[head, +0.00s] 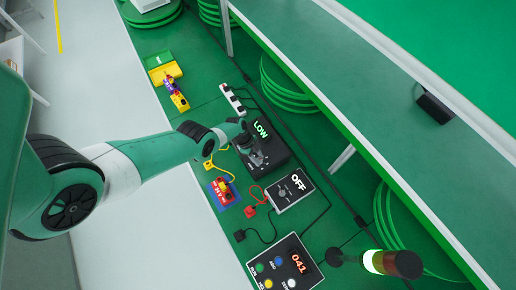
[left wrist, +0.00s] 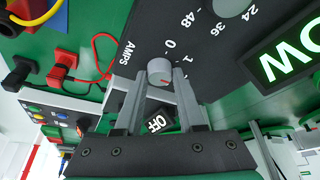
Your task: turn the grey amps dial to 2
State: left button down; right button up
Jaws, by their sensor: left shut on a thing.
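The grey amps dial (left wrist: 160,70) is a small round knob on a black panel (left wrist: 120,25), near the printed word AMPS. My left gripper (left wrist: 158,84) is shut on the dial, one finger on each side. A red mark shows on the dial's lower right side in the left wrist view. Scale marks 0 and 1 show above and right of the dial; the right finger hides further marks. In the head view, my left gripper (head: 250,146) is at the black box (head: 275,155) with a lit LOW display (head: 261,129); the dial is too small to tell there.
A second grey dial (left wrist: 228,5) with marks 24, 36 and 48 is close by. A box reading OFF (head: 290,190), a red plug (head: 250,211) with cables, and a box reading 041 (head: 285,265) stand nearby. A signal lamp (head: 390,263) is at the lower right.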

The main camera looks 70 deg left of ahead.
pick_arm(q)
jog(key=c, duration=0.5)
grip_release()
jog(key=p+v, duration=1.1)
jog(key=shift+s+a+r, duration=0.1)
jog(key=shift+s+r, duration=0.1)
jog(key=shift+r, duration=0.1)
